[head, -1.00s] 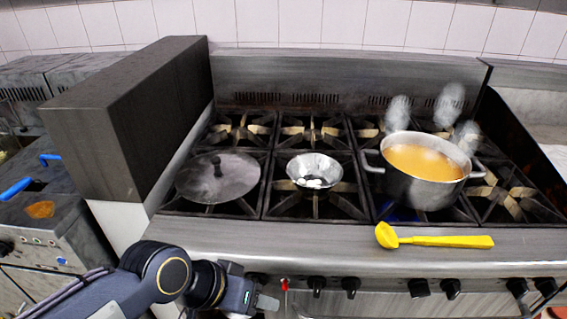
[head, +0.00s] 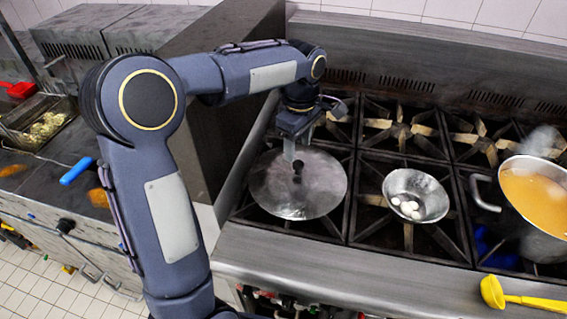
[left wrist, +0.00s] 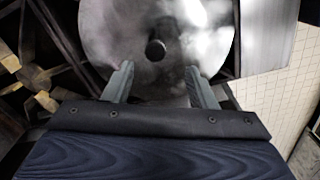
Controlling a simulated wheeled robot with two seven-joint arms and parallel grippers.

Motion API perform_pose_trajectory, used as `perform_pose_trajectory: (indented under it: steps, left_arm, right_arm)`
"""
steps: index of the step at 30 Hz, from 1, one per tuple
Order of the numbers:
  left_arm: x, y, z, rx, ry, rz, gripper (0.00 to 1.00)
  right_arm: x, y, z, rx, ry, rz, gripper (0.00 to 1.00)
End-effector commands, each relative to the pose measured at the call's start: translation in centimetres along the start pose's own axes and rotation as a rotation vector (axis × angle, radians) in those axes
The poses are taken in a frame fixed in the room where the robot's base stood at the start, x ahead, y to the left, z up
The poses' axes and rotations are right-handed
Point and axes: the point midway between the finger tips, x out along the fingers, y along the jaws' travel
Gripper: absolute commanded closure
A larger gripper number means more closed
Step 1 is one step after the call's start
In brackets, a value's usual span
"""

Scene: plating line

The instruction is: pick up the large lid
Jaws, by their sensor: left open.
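The large lid (head: 322,190) is a round grey metal disc with a dark knob (head: 297,172). It lies flat on the front left burner of the stove. My left gripper (head: 293,155) is above the lid near its knob, with the fingers pointing down. In the left wrist view the two fingers (left wrist: 160,82) are spread apart, with nothing between them. The knob (left wrist: 156,50) shows beyond the fingertips, near the middle of the gap, and the lid (left wrist: 110,40) fills the area behind it. My right gripper does not show.
A metal bowl (head: 394,186) with several white pieces sits on the burner to the right. A steaming pot (head: 541,242) of orange liquid stands further right, and a yellow ladle (head: 493,292) lies on the front ledge. A dark tall block (head: 185,150) stands left of the lid.

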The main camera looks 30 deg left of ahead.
Motion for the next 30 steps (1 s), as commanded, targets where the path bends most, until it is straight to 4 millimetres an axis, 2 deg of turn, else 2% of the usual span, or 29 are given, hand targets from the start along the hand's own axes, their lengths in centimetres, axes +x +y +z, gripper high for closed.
perform_pose_trajectory:
  steps: [8,16,20,26,30]
  left_arm:
    - [3.0,0.1,-0.1,-0.005,0.000,-0.006,0.48]
    - [6.8,0.6,-0.1,-0.003,0.000,-0.006,0.48]
    - [7.7,0.6,-0.1,-0.005,-0.001,-0.003,0.48]
    - [7.7,0.6,-0.1,-0.004,-0.001,-0.001,0.48]
    - [7.7,0.6,-0.1,-0.004,-0.001,-0.001,0.65]
  right_arm:
    - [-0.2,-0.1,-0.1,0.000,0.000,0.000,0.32]
    - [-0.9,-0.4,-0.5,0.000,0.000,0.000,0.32]
    - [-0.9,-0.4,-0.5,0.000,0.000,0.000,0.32]
    - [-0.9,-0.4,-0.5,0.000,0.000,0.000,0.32]
    - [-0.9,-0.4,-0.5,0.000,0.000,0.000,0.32]
